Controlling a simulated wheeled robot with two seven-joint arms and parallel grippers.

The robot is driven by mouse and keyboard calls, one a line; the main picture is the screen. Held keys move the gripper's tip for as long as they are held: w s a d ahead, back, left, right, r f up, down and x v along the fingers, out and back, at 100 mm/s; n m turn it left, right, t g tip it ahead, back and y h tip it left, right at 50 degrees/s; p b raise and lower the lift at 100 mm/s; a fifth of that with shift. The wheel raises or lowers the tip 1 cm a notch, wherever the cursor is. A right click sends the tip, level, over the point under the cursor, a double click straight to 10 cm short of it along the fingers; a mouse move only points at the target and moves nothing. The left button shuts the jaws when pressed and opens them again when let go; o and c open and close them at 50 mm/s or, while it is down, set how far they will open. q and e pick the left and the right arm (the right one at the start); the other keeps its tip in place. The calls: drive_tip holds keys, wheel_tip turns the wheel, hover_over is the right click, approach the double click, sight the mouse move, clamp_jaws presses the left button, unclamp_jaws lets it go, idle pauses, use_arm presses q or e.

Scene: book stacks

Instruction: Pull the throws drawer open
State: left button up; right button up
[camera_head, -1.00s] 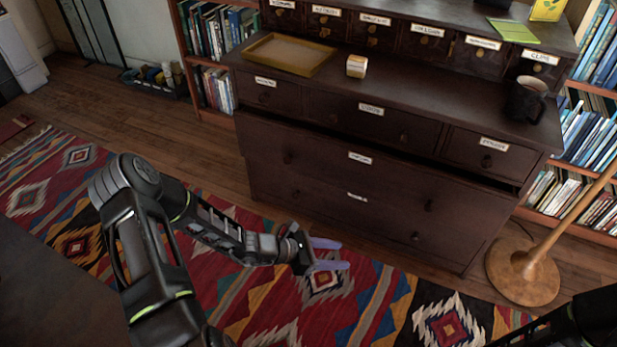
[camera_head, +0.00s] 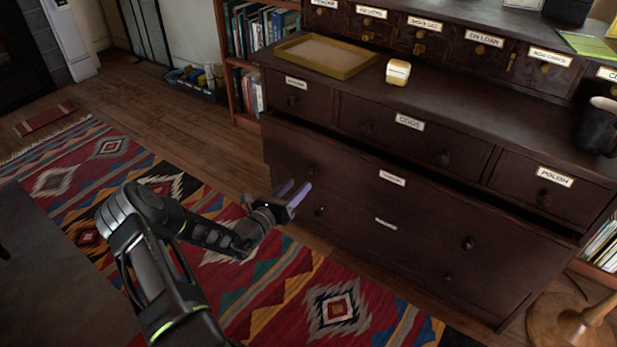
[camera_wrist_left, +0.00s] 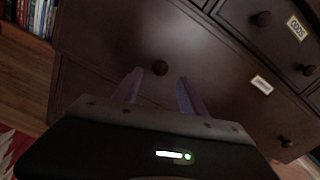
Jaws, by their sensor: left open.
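The dark wooden chest has two wide lower drawers, each with a white label too small to read, so I cannot tell which one is the throws drawer. The upper wide drawer (camera_head: 360,190) stands slightly out, with a dark gap along its top. The lower wide drawer (camera_head: 400,250) looks shut. My left gripper (camera_head: 298,187) is open and empty in front of the chest's left side. In the left wrist view, a round knob (camera_wrist_left: 160,68), apparently the upper wide drawer's left one, shows between and beyond the fingertips (camera_wrist_left: 160,79). My right gripper is out of view.
Small labelled drawers sit above. A lamp base (camera_head: 560,322) is at lower right. Patterned rug (camera_head: 270,290) covers the floor in front.

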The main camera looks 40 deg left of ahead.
sight(309, 174)
use_arm(q)
drive_tip(key=w+b, duration=0.2)
drive_tip(key=w, duration=0.3)
drive_tip(key=shift+w+f, duration=0.1)
drive_tip(key=shift+f, duration=0.05)
drive_tip(key=shift+w+a, duration=0.1)
drive_tip(key=shift+w, duration=0.55)
clamp_jaws()
idle(0.7)
